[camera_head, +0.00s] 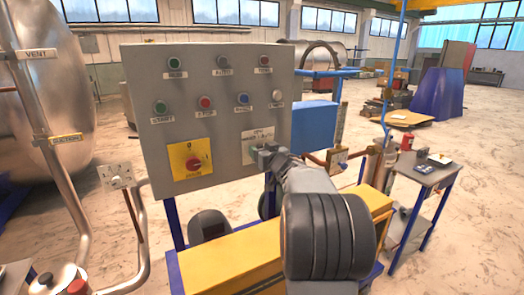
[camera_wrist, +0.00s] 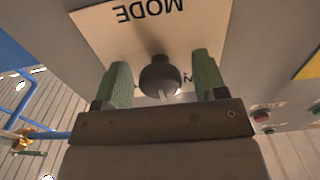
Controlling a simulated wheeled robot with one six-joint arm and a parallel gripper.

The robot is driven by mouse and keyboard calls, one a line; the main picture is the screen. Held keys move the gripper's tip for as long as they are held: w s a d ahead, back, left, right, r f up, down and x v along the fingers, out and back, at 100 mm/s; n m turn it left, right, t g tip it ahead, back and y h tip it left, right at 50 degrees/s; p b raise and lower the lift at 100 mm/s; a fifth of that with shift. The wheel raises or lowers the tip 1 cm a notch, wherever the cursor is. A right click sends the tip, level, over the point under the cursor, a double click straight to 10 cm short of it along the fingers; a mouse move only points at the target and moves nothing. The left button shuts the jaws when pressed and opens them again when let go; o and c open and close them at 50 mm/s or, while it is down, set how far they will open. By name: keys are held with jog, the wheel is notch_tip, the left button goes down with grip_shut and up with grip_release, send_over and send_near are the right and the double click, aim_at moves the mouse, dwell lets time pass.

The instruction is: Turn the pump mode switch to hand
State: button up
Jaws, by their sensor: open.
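The pump mode switch (camera_wrist: 160,77) is a dark round knob with a light pointer mark on a cream plate (camera_wrist: 110,22) lettered MODE, which appears upside down in the wrist view. My gripper (camera_wrist: 161,66) is open, with one green finger on each side of the knob. Gaps show between the fingers and the knob. In the head view the plate (camera_head: 258,134) is at the lower right of the grey control panel (camera_head: 215,120). My gripper (camera_head: 264,152) is in front of it and hides most of the knob.
A red rotary switch on a yellow plate (camera_head: 191,159) is left of the mode plate. Several push buttons sit above, including a green start button (camera_head: 161,107). A yellow pump housing (camera_head: 235,262) lies below the panel. A small side table (camera_head: 428,172) stands to the right.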

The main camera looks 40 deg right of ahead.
jog(key=shift+c, duration=0.4)
jog(key=c, duration=0.8)
jog(key=shift+c, duration=0.2)
jog(key=shift+n, duration=0.3)
jog(key=n+b, duration=0.2)
jog(key=n, duration=0.2)
jog(key=shift+f, duration=0.1)
jog(key=shift+n+b, duration=1.1)
jog(key=shift+n, duration=1)
jog(key=o, duration=0.9)
